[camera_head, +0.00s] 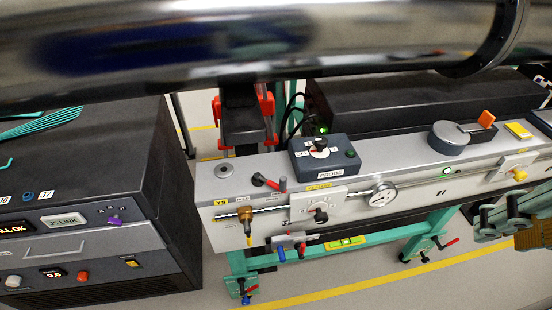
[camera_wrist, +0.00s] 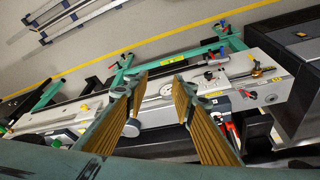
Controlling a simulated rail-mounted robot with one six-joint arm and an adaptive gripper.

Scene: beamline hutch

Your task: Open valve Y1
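Several valve-like fittings sit on a long grey beamline bench (camera_head: 410,205), and I cannot read which one is labelled Y1. A brass fitting (camera_head: 245,213) with a yellow downward stem is at its left end; it also shows in the wrist view (camera_wrist: 257,73). A small yellow tag (camera_head: 220,202) beside it is too small to read surely. A dark knob (camera_head: 320,215) sits on a white plate to its right. A red-handled lever (camera_head: 266,181) lies on the top face. My gripper (camera_head: 510,215) is at the right, apart from these. In the wrist view my gripper (camera_wrist: 160,78) is open and empty.
A PROBE box (camera_head: 324,155) stands on the bench. A round gauge (camera_head: 382,194) and a grey cylinder (camera_head: 449,138) are further right. A black instrument cabinet (camera_head: 80,215) stands left. A large shiny pipe (camera_head: 250,45) crosses above.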

